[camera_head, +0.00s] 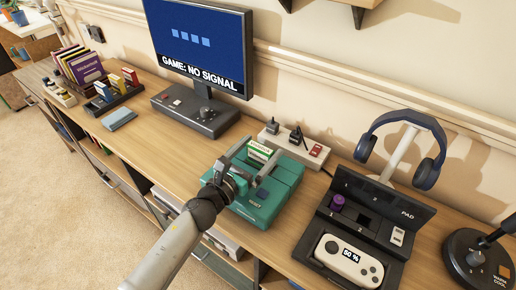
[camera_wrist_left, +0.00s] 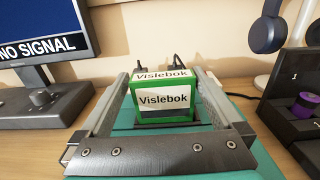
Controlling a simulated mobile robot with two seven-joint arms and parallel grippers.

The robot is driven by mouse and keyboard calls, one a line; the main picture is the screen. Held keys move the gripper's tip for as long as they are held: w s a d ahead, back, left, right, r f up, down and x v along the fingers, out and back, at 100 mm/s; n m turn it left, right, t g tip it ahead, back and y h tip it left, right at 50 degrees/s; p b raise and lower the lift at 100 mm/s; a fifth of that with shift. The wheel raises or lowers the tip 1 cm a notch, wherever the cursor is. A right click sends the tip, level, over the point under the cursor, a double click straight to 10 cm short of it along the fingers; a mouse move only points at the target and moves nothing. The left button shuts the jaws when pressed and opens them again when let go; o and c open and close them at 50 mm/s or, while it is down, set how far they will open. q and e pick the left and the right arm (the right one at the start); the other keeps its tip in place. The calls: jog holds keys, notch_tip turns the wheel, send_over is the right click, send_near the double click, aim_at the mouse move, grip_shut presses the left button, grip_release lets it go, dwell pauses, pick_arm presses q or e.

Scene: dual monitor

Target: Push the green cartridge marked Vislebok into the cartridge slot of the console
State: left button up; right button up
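The green cartridge (camera_head: 260,151) marked Vislebok stands upright at the slot in the top of the teal console (camera_head: 259,207). In the left wrist view the cartridge (camera_wrist_left: 163,100) shows its white label, with its lower end at the dark slot; how deep it sits is hard to tell. My left gripper (camera_head: 259,156) is over the console with its fingers spread, one on each side of the cartridge. Narrow gaps seem to show between fingers and cartridge in the left wrist view (camera_wrist_left: 161,77). My right gripper is not in view.
A monitor (camera_head: 200,44) reading "GAME: NO SIGNAL" stands behind left. A white power strip (camera_head: 292,147) lies behind the console. A black pad dock (camera_head: 365,235) with a white controller and headphones (camera_head: 400,140) are to the right. A cartridge rack (camera_head: 110,95) is far left.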

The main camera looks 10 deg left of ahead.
pick_arm(q)
jog(key=shift+f, duration=0.3)
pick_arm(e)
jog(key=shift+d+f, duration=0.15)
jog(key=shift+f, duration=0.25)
